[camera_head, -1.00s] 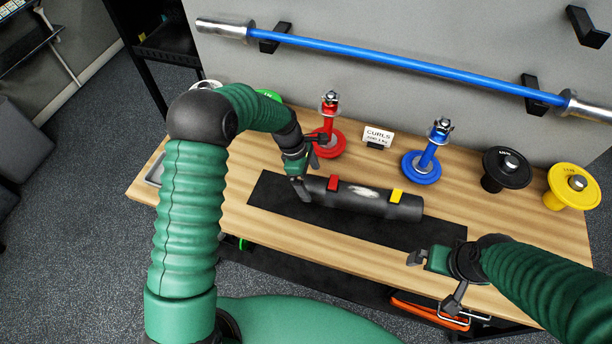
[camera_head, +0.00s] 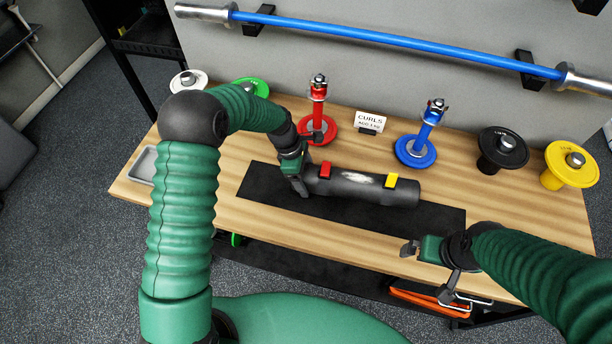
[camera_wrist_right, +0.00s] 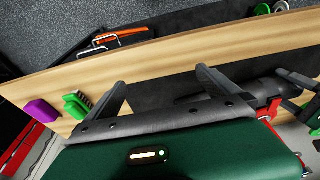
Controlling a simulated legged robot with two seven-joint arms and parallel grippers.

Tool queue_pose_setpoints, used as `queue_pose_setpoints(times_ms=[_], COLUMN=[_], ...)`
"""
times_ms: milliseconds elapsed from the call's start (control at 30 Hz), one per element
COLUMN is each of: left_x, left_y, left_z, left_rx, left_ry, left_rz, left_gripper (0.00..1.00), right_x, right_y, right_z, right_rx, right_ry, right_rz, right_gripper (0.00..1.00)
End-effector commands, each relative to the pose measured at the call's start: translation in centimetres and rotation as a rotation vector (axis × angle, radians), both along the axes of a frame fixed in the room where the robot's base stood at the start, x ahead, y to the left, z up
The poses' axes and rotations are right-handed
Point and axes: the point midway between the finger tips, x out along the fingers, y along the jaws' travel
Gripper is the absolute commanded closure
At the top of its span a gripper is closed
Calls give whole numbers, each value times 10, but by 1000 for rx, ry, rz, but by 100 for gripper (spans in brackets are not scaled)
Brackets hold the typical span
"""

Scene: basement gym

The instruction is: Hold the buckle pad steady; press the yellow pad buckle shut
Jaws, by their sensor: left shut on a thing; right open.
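The buckle pad is a black cylinder (camera_head: 352,188) lying on a black mat (camera_head: 262,193) on the wooden table. It has a red buckle (camera_head: 325,170) towards its left and a yellow buckle (camera_head: 391,180) towards its right. Whether the yellow buckle is shut is too small to tell. My left gripper (camera_head: 306,173) is shut on the pad's left end. My right gripper (camera_head: 428,272) is open and empty, apart from the pad, low and right near the table's front edge.
Behind the pad stand a red weight post (camera_head: 317,125), a sign (camera_head: 370,122) and a blue weight post (camera_head: 417,150). Black (camera_head: 502,150) and yellow (camera_head: 570,166) plates stand at the right. A blue bar (camera_head: 400,45) hangs on the wall. Bare wood lies right of the mat.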

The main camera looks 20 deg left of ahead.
Motion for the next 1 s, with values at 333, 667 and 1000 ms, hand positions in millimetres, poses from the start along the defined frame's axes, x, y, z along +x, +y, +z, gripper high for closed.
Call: queue_pose_setpoints(times_ms=[333, 667, 1000], left_x=[0, 0, 1], left_y=[0, 0, 0], left_z=[0, 0, 0], left_rx=[0, 0, 0], left_ry=[-1, -1, -1], left_rz=[0, 1, 0], left_gripper=[77, 77, 77], right_x=[0, 8, 53], right_y=[0, 2, 33], right_z=[0, -2, 10], right_rx=[0, -27, -31], right_ry=[0, 14, -80], right_rz=[0, 182, 903], right_gripper=[13, 56, 100])
